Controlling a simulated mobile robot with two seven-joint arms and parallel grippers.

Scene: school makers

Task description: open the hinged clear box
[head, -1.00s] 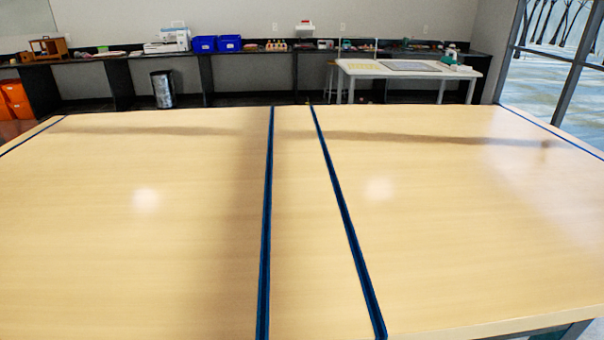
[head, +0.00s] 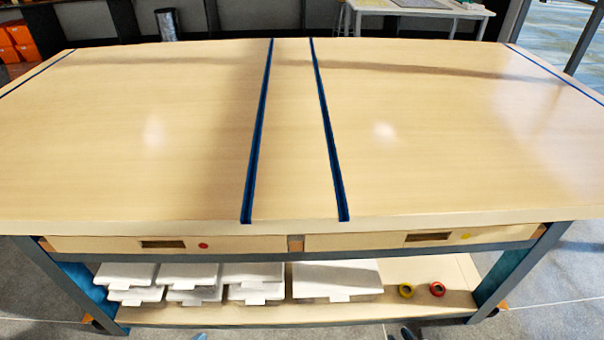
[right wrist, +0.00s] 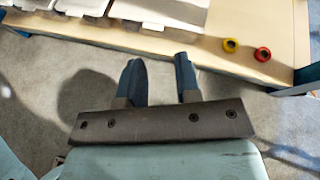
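White-lidded boxes (head: 155,273) stand in stacks on the shelf under the workbench. A wider white-lidded box (head: 337,277) stands to their right; part of it also shows at the top of the right wrist view (right wrist: 160,12). Their lids look shut, and I cannot tell which is the hinged clear box. My right gripper (head: 408,333) barely shows at the bottom edge of the head view. In the right wrist view its fingers (right wrist: 158,70) are apart and empty, over the floor in front of the shelf. A tip of my left gripper (head: 200,336) shows at the bottom edge.
The workbench top (head: 190,120) is bare. Two shut drawers (head: 120,244) (head: 400,240) sit under its front edge. A yellow tape roll (head: 405,290) and a red tape roll (head: 437,289) lie on the shelf's right part. The shelf is open at the front, between blue legs.

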